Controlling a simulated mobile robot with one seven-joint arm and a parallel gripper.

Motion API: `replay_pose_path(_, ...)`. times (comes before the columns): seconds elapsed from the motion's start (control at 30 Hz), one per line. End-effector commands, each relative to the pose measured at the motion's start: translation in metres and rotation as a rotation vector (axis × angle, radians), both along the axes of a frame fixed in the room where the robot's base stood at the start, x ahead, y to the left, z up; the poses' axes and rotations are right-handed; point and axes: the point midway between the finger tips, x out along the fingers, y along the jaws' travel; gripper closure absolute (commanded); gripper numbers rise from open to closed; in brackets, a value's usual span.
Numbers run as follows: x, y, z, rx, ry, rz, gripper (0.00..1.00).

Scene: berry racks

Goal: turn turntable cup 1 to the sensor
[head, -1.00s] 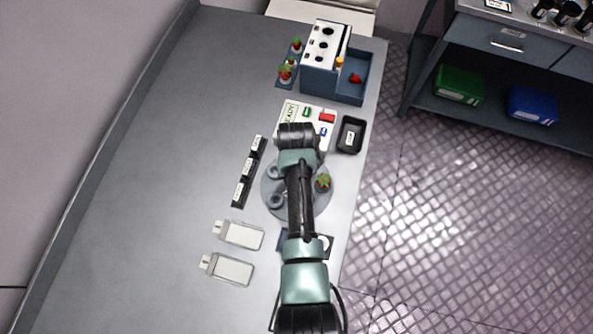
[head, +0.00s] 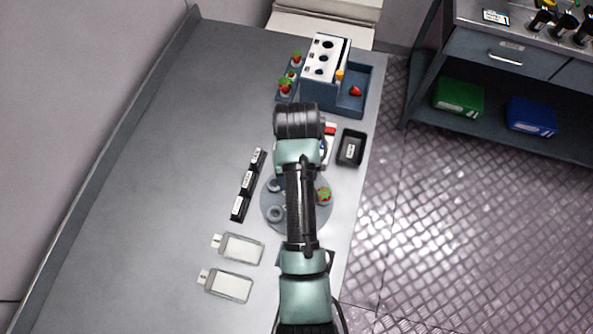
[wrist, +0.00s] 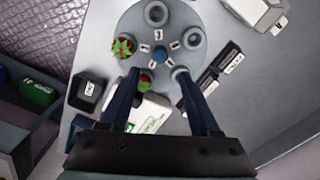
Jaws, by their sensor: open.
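The round grey turntable (wrist: 137,22) fills the top middle of the wrist view, with a blue hub (wrist: 160,53) ringed by small white number labels. The numbers are too small to read surely. Several cups stand around its rim; an empty grey cup (wrist: 156,14) is at the top, and a strawberry (wrist: 122,47) sits at the left. Another strawberry (wrist: 145,83) shows between my fingers. My gripper (wrist: 158,73) is open, its blue fingers reaching over the turntable's near edge; contact cannot be told. In the head view my arm hides the gripper and part of the turntable (head: 268,202).
A white panel (wrist: 152,113) lies partly under my gripper. A black tray (head: 351,148) and black labelled blocks (head: 247,182) flank the turntable. A blue rack (head: 334,96) with strawberries stands beyond. The bench's left side is clear.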

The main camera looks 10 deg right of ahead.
Motion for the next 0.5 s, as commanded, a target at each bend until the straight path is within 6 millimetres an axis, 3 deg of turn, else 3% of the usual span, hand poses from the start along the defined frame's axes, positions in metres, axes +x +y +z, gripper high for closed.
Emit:
replay_pose_path(0.2,0.001,0.000,0.030,0.000,-0.002,-0.001,0.37)
replay_pose_path(0.5,0.000,0.000,0.038,0.000,0.000,0.000,0.37)
